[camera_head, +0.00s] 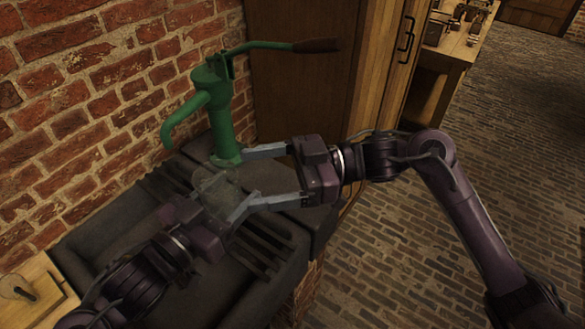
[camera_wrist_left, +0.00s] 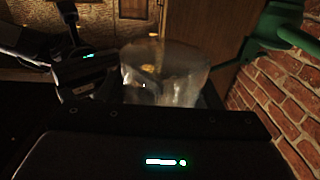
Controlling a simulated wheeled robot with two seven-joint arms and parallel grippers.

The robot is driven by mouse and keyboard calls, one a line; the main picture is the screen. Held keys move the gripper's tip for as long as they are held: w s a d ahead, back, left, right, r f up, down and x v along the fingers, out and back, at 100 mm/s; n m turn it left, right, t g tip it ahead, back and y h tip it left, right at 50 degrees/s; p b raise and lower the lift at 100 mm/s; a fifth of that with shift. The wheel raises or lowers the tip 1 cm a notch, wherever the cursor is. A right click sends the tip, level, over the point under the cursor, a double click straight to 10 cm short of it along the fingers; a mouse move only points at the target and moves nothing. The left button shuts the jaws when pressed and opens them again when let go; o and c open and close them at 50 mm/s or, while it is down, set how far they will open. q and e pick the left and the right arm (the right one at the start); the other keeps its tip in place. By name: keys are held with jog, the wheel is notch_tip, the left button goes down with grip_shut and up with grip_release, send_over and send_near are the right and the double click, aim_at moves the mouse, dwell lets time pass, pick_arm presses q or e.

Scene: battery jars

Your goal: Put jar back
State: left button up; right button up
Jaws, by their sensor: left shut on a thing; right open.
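A clear glass jar (camera_head: 213,183) is held over the dark sink below the green pump; it also shows in the left wrist view (camera_wrist_left: 170,72). My left gripper (camera_head: 222,200) comes in from the lower left and is shut on the jar, hiding part of it. My right gripper (camera_head: 240,186) comes in from the right, open, with its two fingers spread and their tips near the jar. I cannot tell whether they touch it.
The green hand pump (camera_head: 212,95) stands on the dark sink (camera_head: 110,215) beside the brick wall. A wooden board or counter (camera_head: 45,290) with a dark-handled fitting is at the lower left. A wooden cabinet (camera_head: 305,95) stands behind. Open brick floor lies to the right.

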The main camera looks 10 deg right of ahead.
aim_at(226, 181)
jog(key=a, duration=0.5)
jog(key=shift+s+a, duration=0.2)
jog(key=shift+a, duration=0.1)
jog(key=shift+c, duration=0.3)
jog(key=c, duration=0.9)
pick_arm(q)
jog(key=o, duration=1.2)
pick_arm(e)
jog(key=shift+c, duration=1.2)
